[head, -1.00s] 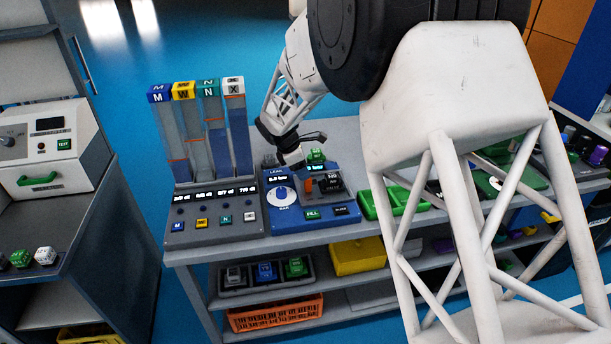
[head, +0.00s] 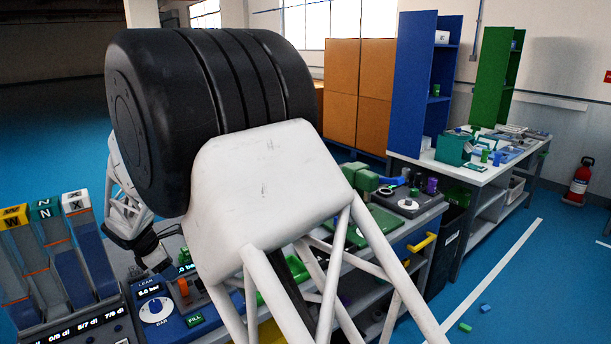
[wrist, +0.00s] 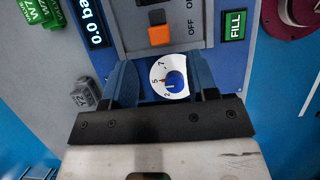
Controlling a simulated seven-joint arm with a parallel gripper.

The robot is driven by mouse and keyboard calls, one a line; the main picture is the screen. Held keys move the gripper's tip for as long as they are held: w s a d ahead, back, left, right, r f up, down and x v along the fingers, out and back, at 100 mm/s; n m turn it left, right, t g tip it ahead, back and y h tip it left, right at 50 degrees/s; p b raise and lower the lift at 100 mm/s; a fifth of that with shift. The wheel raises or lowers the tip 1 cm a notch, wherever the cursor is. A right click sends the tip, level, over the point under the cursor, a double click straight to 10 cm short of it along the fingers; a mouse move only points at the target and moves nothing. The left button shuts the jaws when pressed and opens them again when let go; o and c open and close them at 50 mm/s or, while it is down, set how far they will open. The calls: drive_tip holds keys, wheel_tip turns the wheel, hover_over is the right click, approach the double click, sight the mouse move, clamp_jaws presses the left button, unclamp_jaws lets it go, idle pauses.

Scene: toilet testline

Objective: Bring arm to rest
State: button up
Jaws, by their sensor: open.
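My arm reaches over the workbench, its large black joint and white links filling the middle of the head view. My gripper (wrist: 162,78) is open and empty in the wrist view, its two blue fingers apart above a blue panel (wrist: 215,62). The white dial (wrist: 181,88) with a blue centre shows between the fingers; whether they touch the panel I cannot tell. In the head view the gripper (head: 152,252) is small, dark and partly hidden, just behind the leak-test panel (head: 195,305).
Tubes with lettered caps (head: 75,203) stand left of the panel. In the wrist view, an orange switch (wrist: 159,34), a green FILL button (wrist: 235,24) and a grey block (wrist: 85,96) lie close by. A second table (head: 468,172) stands at the right; open blue floor (head: 510,265) lies before it.

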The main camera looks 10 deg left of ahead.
drive_tip(key=s+d+r+m, duration=0.1)
drive_tip(key=d+r+m, duration=0.4)
drive_tip(key=d, duration=0.8)
drive_tip(key=s+d+r+m+g+y, duration=0.1)
drive_tip(key=d+r+m, duration=0.2)
drive_tip(key=d+r, duration=0.75)
drive_tip(key=s+d+r+m, duration=0.1)
drive_tip(key=d+r+m, duration=0.3)
drive_tip(key=d, duration=1.2)
drive_tip(key=s+d+r+m+y, duration=0.1)
drive_tip(key=s+d+m, duration=0.3)
drive_tip(key=s+d, duration=0.3)
drive_tip(key=s+d+m, duration=0.4)
drive_tip(key=s+d, duration=0.1)
drive_tip(key=d, duration=0.5)
drive_tip(key=s+d+f+m, duration=0.1)
drive_tip(key=s+d+m, duration=0.2)
drive_tip(key=s, duration=0.5)
drive_tip(key=s+d+f+m+y, duration=0.1)
drive_tip(key=s+d+m, duration=0.3)
drive_tip(key=s+d, duration=0.2)
drive_tip(key=shift+s+d+f, duration=0.2)
drive_tip(key=shift+s+f, duration=0.05)
drive_tip(key=shift+s, duration=0.6)
